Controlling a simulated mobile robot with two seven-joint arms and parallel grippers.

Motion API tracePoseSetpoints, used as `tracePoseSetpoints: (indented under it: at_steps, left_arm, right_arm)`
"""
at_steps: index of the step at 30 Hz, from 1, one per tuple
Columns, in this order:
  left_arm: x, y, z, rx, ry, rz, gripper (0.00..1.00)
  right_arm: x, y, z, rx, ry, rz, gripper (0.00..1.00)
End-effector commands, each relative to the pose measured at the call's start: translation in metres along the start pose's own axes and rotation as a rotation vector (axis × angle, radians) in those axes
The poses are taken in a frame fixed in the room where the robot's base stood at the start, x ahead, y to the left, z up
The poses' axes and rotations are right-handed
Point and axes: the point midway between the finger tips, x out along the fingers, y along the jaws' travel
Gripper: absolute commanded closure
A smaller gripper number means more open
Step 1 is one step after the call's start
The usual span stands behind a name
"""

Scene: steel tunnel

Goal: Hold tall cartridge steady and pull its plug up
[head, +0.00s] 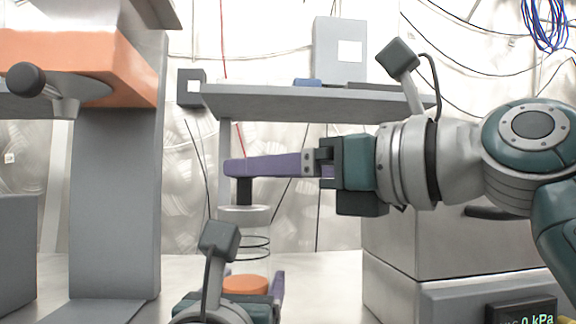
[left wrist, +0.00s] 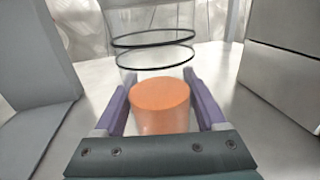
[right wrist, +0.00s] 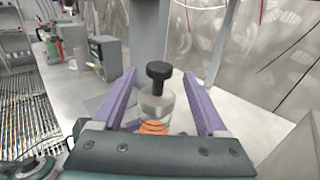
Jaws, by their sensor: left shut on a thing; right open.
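The tall cartridge (head: 245,284) stands upright, with a clear tube, dark rings and an orange lower part, which also shows in the left wrist view (left wrist: 160,105). My left gripper (left wrist: 159,76) is shut on the orange part, one purple finger on each side. The plug (right wrist: 158,72) has a black T-shaped knob and stem on top of the cartridge; its stem shows in the head view (head: 244,192). My right gripper (head: 240,167) is open, level, and around or just above the knob, whose top its fingers hide in the head view.
A grey shelf (head: 310,103) crosses behind and above my right gripper. An orange and grey press-like stand (head: 115,190) rises at left. Grey cabinets (head: 450,245) with a pressure display (head: 525,312) stand at right. The pale bench around the cartridge is clear.

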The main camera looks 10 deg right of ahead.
Motion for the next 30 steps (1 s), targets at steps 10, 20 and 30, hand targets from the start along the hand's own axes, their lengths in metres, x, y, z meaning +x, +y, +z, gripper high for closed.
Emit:
tracePoseSetpoints:
  at_steps: [10, 20, 30]
  left_arm:
    - [0.000, 0.000, -0.001, 0.001, 0.001, 0.001, 0.94]
    - [0.000, 0.000, -0.001, 0.000, 0.001, 0.000, 0.94]
    - [0.000, 0.000, 0.000, 0.000, 0.001, 0.000, 0.09]
  right_arm:
    - [-0.068, 0.000, -0.001, -0.001, 0.003, -0.001, 0.25]
    - [-0.079, 0.000, -0.001, 0.000, 0.002, 0.001, 0.25]
    - [-0.078, 0.000, 0.000, -0.001, 0.002, 0.000, 0.25]
